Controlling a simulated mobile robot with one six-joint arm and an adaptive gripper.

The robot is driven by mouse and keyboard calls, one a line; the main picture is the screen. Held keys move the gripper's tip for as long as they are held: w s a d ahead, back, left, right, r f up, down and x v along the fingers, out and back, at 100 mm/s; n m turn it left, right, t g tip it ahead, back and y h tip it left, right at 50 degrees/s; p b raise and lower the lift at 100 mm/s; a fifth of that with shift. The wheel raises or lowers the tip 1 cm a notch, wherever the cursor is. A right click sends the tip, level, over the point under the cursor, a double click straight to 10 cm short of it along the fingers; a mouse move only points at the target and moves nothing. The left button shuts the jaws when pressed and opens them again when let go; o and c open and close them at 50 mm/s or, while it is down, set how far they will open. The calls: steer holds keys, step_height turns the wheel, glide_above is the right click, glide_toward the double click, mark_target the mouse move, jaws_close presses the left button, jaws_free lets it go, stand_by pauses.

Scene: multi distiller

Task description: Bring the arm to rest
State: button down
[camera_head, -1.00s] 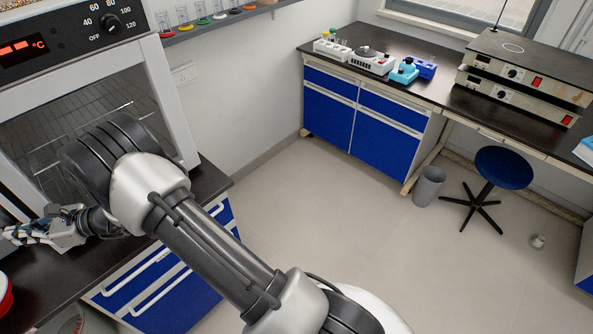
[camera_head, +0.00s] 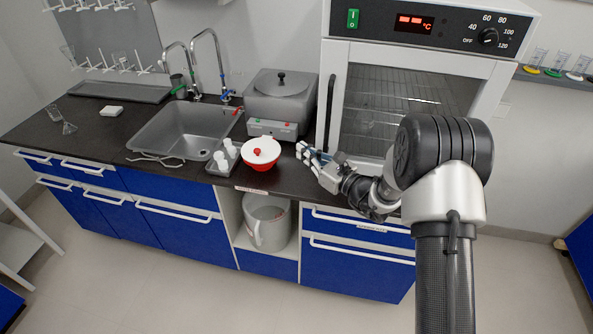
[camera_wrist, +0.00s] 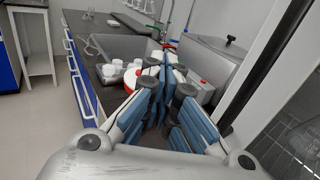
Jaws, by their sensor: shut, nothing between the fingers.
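My gripper (camera_head: 308,156) is at the end of my arm, over the front of the dark counter (camera_head: 100,130), just right of a red bowl (camera_head: 262,163) with a white top and red knob. In the wrist view my gripper (camera_wrist: 163,65) has its blue-padded fingers together with nothing held. The red and white bowl (camera_wrist: 130,78) shows partly behind the fingers there. My arm reaches in from the lower right of the head view and bends at the elbow in front of the oven.
An oven (camera_head: 335,60) with a glass door stands behind my arm. A grey water bath (camera_head: 280,100) is left of it, then a sink (camera_head: 150,135) with tall taps. A small rack of white bottles (camera_head: 222,165) sits left of the bowl. The floor in front is clear.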

steer(key=s, duration=0.3)
steer(key=s+p, duration=0.1)
steer(key=s, duration=0.1)
steer(key=shift+s+a+f, duration=0.1)
steer(key=shift+a+f, duration=0.1)
steer(key=shift+f, duration=0.1)
steer(key=s+a+r+n+g+y, duration=0.1)
steer(key=s+a+r+n+g, duration=0.2)
steer(key=s+r+n+g, duration=0.15)
steer(key=s+a+r+n+g+y, duration=0.1)
steer(key=s+a+r+n+g, duration=0.1)
steer(key=s+r+n+g, duration=0.3)
steer(key=s+d+r+n+g+h, duration=0.1)
steer(key=s+r+n+h, duration=0.15)
steer(key=s, duration=0.45)
steer(key=s+d+r+n+g+h, duration=0.1)
steer(key=s+r+n, duration=0.1)
steer(key=s+n, duration=0.35)
steer(key=s+d+n+t+h, duration=0.2)
steer(key=s+d+n+h, duration=0.2)
steer(key=d, duration=0.6)
steer(key=s+d+n+t+h, duration=0.2)
steer(key=s+d+n+h, duration=0.2)
steer(key=s+d+h, duration=0.4)
steer(key=s+d, duration=0.2)
steer(key=d, duration=0.1)
steer(key=shift+d+r+n, duration=0.2)
steer(key=shift+d+n, duration=0.1)
steer(key=shift+n, duration=0.05)
